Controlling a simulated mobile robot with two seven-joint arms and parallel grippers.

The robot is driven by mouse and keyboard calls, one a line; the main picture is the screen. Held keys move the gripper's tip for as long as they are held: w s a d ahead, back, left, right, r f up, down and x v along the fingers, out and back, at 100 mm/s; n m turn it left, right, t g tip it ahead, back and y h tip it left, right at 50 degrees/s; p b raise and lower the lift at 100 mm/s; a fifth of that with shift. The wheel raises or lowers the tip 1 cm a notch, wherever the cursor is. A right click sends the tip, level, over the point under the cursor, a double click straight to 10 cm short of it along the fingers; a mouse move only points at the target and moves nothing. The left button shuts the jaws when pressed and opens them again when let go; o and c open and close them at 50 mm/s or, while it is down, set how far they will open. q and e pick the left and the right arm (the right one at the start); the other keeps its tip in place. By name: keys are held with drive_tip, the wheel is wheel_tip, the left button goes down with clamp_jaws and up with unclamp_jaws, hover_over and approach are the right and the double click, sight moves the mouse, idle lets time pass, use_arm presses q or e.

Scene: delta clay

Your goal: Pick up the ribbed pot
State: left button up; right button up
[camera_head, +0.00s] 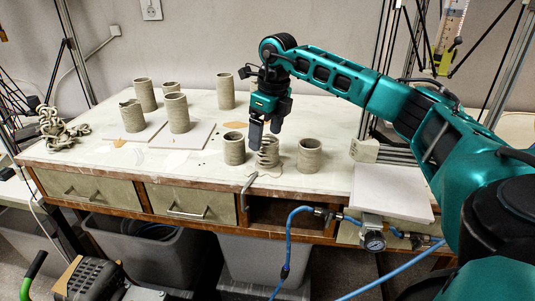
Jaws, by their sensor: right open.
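The ribbed pot (267,155) is a small clay piece with a spiral, wavy outline, standing near the front edge of the white worktable (340,118). It stands between two smoother clay cylinders, one on its left (234,150) and one on its right (309,157). My right gripper (266,137) points down at the ribbed pot with its fingers apart and empty. The fingers are at the pot's upper part, and the nearer one hides some of its top left. I cannot tell whether they touch it. My left gripper is not in view.
Several more clay cylinders (177,112) stand at the back and left, some on pale boards (190,138). A coiled clay heap (60,130) lies at the far left. A white board (391,190) is at the right. A blue hose (288,240) hangs in front.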

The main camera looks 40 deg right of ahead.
sight(267, 147)
wheel_tip(267, 147, down, 4)
drive_tip(key=shift+d, duration=0.15)
drive_tip(key=shift+f, duration=0.5)
drive_tip(key=shift+c, duration=0.5)
drive_tip(key=c, duration=1)
drive_tip(key=shift+r, duration=0.15)
drive_tip(key=shift+r+p, duration=1.15)
drive_tip(key=shift+r, duration=8.75)
